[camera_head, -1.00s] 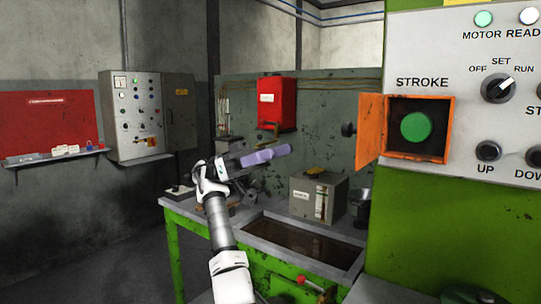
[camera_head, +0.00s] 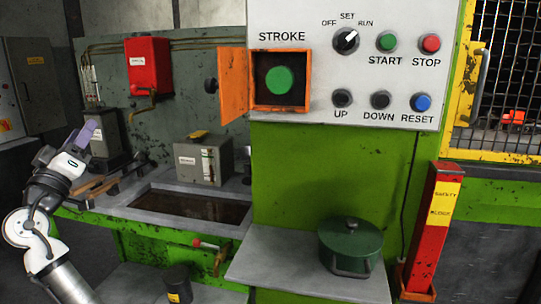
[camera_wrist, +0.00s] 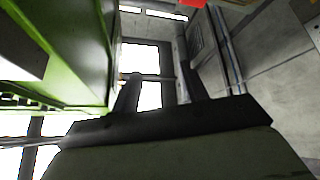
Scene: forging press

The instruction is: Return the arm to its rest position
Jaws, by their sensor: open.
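My arm rises from the lower left of the head view, with my gripper (camera_head: 80,137) near the left edge. Its fingers are purple, point up and to the right, and hold nothing that I can see. The gripper appears in front of the grey back wall and the left end of the green bench. The wrist view shows a dark bar and a dull green shape across the bottom, with a green structure at left and bright windows beyond; no object shows between fingers there.
The press panel has an open orange cover (camera_head: 233,84) beside the green STROKE button (camera_head: 280,80). A sunken tray (camera_head: 228,226), grey box (camera_head: 203,160), red wall box (camera_head: 148,65), green pot (camera_head: 350,248), black canister (camera_head: 178,284) and red safety block (camera_head: 433,228) stand around.

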